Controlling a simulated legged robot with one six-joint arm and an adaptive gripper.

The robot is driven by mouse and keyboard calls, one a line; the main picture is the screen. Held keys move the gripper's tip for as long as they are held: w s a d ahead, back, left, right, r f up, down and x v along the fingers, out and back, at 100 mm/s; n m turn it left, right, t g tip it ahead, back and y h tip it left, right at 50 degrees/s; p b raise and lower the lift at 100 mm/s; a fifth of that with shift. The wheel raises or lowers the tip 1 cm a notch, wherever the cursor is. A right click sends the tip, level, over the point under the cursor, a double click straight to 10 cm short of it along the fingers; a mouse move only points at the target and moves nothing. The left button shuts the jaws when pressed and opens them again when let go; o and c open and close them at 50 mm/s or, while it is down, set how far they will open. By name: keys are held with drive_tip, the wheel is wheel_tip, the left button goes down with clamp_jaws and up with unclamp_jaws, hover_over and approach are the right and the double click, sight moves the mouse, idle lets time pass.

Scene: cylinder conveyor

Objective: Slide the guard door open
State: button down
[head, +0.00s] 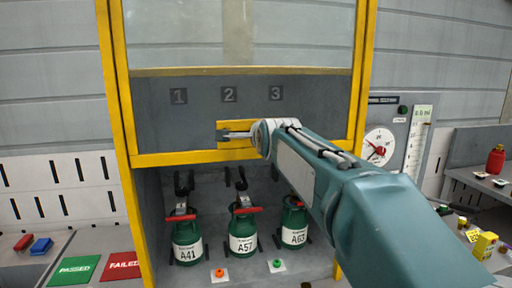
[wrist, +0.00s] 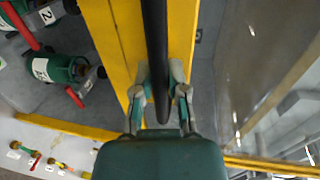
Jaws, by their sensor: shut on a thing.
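The guard door (head: 240,156) is a clear panel with a yellow lower rail, in a yellow frame (head: 115,90). Its lower rail is well above the cylinders, and the space below the rail is open. My gripper (head: 232,135) is at the yellow handle mount just above the rail. In the wrist view my gripper (wrist: 161,98) has a finger on each side of the dark bar handle (wrist: 155,40) and is shut on it. The wrist view also shows yellow rail (wrist: 182,40) beside the handle. My arm hides the right part of the rail.
Green cylinders A41 (head: 187,245), A57 (head: 243,237) and A63 (head: 294,228) stand inside, under numbers 1, 2 and 3. Green PASSED (head: 75,270) and red FAILED (head: 121,266) pads lie at left. A gauge panel (head: 380,145) is at right.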

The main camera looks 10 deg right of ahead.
drive_tip(key=shift+r, duration=2.6)
drive_tip(key=c, duration=0.6)
unclamp_jaws()
drive_tip(key=shift+a, duration=0.15)
drive_tip(key=shift+c, duration=0.2)
drive_tip(key=v, duration=1.1)
drive_tip(key=shift+s, duration=0.4)
drive_tip(key=shift+f, duration=0.1)
drive_tip(key=s+f+n+g, duration=0.5)
drive_tip(key=s+f+n, duration=0.4)
drive_tip(key=f, duration=0.7)
drive_tip(key=s+f+n+g, duration=0.5)
drive_tip(key=s+f+n, duration=0.4)
drive_tip(key=s+f, duration=0.7)
drive_tip(key=shift+f, duration=0.65)
